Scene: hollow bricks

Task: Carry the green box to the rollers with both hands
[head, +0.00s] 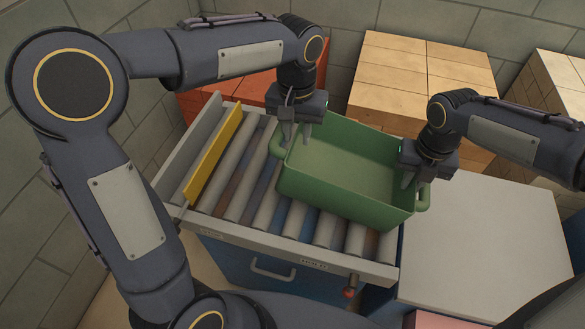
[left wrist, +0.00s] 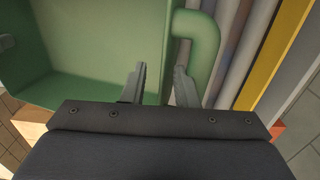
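The green box (head: 340,197) is open-topped and empty, with a handle at each end. In the head view it is over the right part of the grey rollers (head: 240,175); I cannot tell if it fully rests on them. My left gripper (head: 296,133) is at its left end. In the left wrist view the left fingers (left wrist: 160,80) are apart, one inside the green wall and one outside, beside the handle (left wrist: 205,40). My right gripper (head: 413,181) is at the right end near the other handle (head: 423,198), its fingers apparently apart on either side of the wall.
A yellow bar (head: 213,157) lies along the left side of the roller frame. A pale flat top (head: 485,245) stands at the right. Tan brick stacks (head: 410,85) and orange bricks (head: 200,105) stand behind. Several rollers left of the box are bare.

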